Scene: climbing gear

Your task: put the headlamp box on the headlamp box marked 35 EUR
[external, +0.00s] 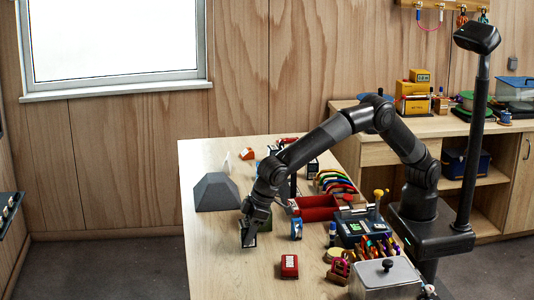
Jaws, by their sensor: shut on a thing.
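My gripper (249,230) is low over the left-middle part of the table, pointing down. It is shut on a small dark box with a pale face (248,240), which I take to be the headlamp box; the fingers hide part of it. I cannot tell whether the box touches the table. A red box with a white label (289,267) sits apart, to the right and nearer the camera. A small blue box (297,229) stands upright to the right of my gripper. No price mark is readable, so I cannot tell which box is marked 35 EUR.
A grey wedge-sided block (216,193) stands left of my arm. A red tray (318,207), a dark till-like device (352,228) and a lidded metal box (385,279) crowd the right. The table's front left (225,275) is clear.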

